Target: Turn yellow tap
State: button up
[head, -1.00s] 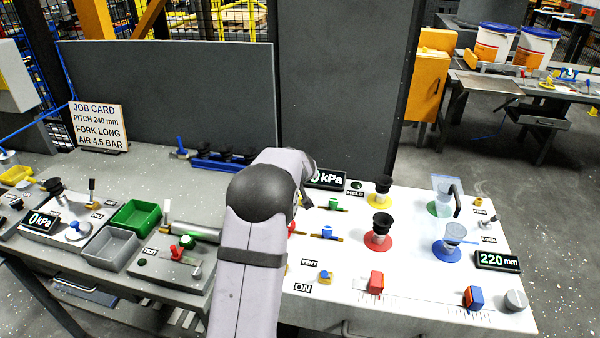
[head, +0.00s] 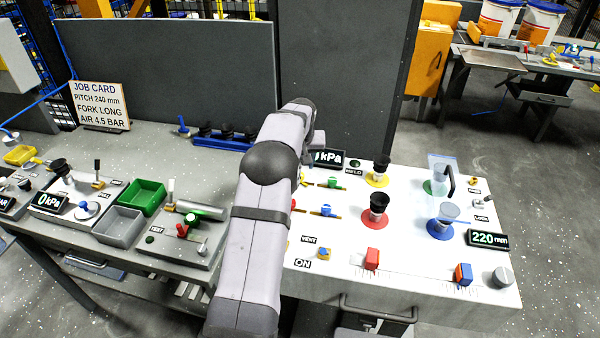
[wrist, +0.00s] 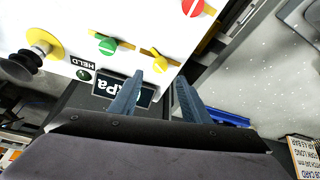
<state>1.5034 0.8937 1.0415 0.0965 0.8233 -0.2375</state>
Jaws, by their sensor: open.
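The yellow tap (wrist: 160,63) is on the white panel in the wrist view, with a round yellow knob on a yellow bar. My gripper (wrist: 158,77) is open and empty, its two blue-grey fingers pointing towards the panel. The knob appears just beyond the fingertips, between their lines; I cannot tell the remaining gap. In the head view my arm hides my gripper and most or all of the yellow tap.
A green tap (wrist: 107,46) sits beside the yellow one, and a red tap (wrist: 193,7) lies farther up. A kPa display (wrist: 140,92) is partly behind the fingers. Black-topped pieces on yellow (head: 378,172) and red (head: 376,210) discs stand on the panel.

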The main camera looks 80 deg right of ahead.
jog(key=shift+p+x, duration=1.5)
jog(key=shift+x, duration=2.15)
jog(key=shift+c, duration=0.4)
jog(key=c, duration=1)
